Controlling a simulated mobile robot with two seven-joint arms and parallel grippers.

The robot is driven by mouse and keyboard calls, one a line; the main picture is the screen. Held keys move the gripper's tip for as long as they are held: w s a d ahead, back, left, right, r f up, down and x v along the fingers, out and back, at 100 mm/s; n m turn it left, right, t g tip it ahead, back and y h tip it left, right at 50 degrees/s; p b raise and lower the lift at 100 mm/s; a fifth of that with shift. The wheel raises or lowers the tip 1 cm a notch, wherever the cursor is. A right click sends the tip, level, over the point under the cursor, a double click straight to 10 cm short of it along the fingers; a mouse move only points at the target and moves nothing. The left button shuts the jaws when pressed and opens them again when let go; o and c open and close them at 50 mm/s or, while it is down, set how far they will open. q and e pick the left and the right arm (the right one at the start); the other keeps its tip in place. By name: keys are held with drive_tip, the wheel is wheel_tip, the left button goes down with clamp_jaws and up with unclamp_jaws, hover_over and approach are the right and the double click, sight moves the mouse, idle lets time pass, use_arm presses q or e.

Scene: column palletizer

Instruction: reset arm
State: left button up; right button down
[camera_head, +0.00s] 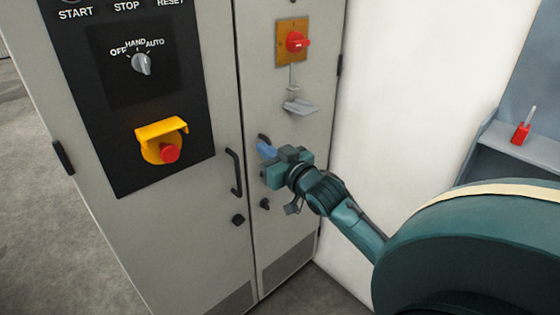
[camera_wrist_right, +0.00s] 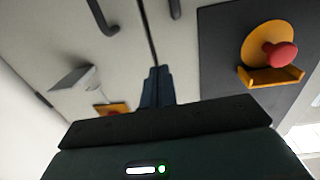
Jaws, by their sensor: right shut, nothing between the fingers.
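My right gripper (camera_head: 266,150) is in front of the right door of a grey control cabinet (camera_head: 195,220), near its dark door handle. Its blue fingers are shut with nothing between them. They also show in the right wrist view (camera_wrist_right: 157,88), closed together, with the cabinet's door seam behind them. Whether the fingers touch the cabinet cannot be told. My right arm comes in from the lower right of the head view. My left gripper is not in view.
The cabinet carries a selector knob (camera_head: 142,63), a yellow-shrouded red emergency stop (camera_head: 169,152), a red rotary switch (camera_head: 296,42) and a small grey bracket (camera_head: 300,107) that juts out. Dark handles (camera_head: 234,172) stick out. A red-handled item (camera_head: 521,133) sits on a ledge at right.

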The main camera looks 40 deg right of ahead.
drive_tip(key=s, duration=0.4)
drive_tip(key=shift+d+r, duration=0.1)
drive_tip(key=s+a+f+n+g+y, duration=0.1)
drive_tip(key=s+a+f+g, duration=0.15)
drive_tip(key=a+f, duration=0.4)
drive_tip(key=s+a+f+n+g+y, duration=0.1)
drive_tip(key=s+a+f, duration=0.2)
drive_tip(key=f, duration=0.6)
drive_tip(key=s+a+f+n+g+y, duration=0.1)
drive_tip(key=s+a+f+g, duration=0.3)
drive_tip(key=s+a+f, duration=0.6)
drive_tip(key=s+a+y, duration=0.1)
drive_tip(key=s+a, duration=0.1)
drive_tip(key=a, duration=0.1)
drive_tip(key=shift+a+f+n, duration=0.15)
drive_tip(key=shift+a+n, duration=0.15)
drive_tip(key=shift+a, duration=0.1)
